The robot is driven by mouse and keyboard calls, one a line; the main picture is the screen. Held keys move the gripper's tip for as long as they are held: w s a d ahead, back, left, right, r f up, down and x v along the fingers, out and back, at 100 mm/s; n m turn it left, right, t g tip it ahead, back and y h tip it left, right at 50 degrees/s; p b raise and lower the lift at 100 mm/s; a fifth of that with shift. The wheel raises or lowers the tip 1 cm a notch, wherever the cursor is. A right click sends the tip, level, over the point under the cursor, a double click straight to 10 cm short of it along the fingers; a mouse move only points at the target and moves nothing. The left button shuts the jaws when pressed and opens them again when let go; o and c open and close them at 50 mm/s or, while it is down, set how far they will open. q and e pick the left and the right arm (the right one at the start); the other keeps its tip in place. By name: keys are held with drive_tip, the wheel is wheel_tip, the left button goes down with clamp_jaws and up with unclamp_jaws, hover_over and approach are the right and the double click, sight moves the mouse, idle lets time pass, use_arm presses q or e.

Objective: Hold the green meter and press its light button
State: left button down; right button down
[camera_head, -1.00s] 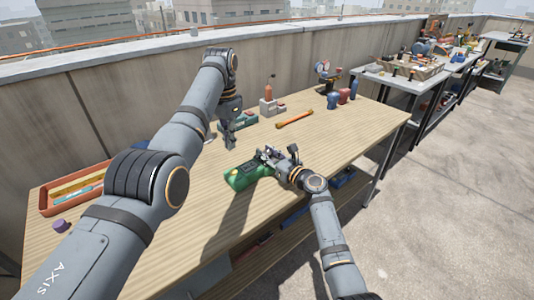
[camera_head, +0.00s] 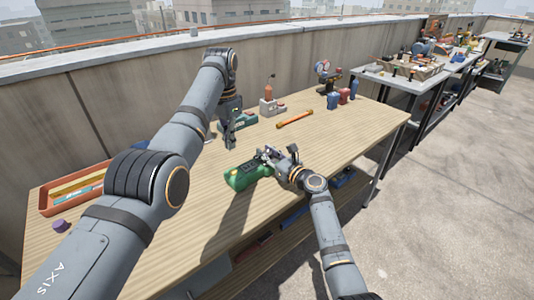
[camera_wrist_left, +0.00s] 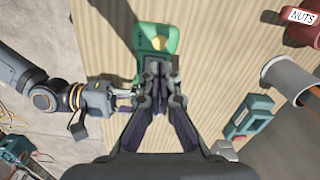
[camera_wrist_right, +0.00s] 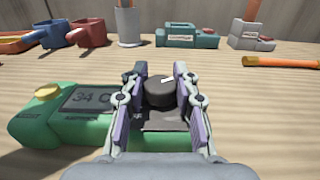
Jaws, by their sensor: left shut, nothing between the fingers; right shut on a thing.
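The green meter (camera_head: 240,178) is held above the wooden table. My right gripper (camera_head: 268,156) is shut on it at the end with the black dial (camera_wrist_right: 160,92). In the right wrist view the meter body (camera_wrist_right: 70,133) shows a grey display (camera_wrist_right: 95,99) and a round yellow button (camera_wrist_right: 47,90) at its far left. My left gripper (camera_head: 230,143) is shut and empty, pointing down. In the left wrist view its closed fingertips (camera_wrist_left: 155,72) appear just below the yellow button (camera_wrist_left: 158,43). The left fingers are absent from the right wrist view, so they are apart from the meter.
A teal box (camera_head: 240,121) sits behind my left gripper. An orange tray (camera_head: 60,203) and a purple piece (camera_head: 61,226) are at the left.

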sight(231, 173)
drive_tip(key=shift+f, duration=0.1)
use_arm(q)
drive_tip(key=shift+s+a+f+n+t+h, duration=0.1)
drive_tip(key=shift+f+n+t+h, duration=1)
drive_tip(key=shift+f+n, duration=0.45)
drive_tip(key=shift+s+a+f+n+t+h, duration=0.15)
drive_tip(key=shift+f+n+t+h, duration=0.95)
drive_tip(key=shift+n, duration=0.6)
drive_tip(key=shift+s+a+f+n+t+h, duration=0.1)
drive_tip(key=shift+f+n+t+h, duration=0.95)
drive_tip(key=shift+f+n, duration=0.55)
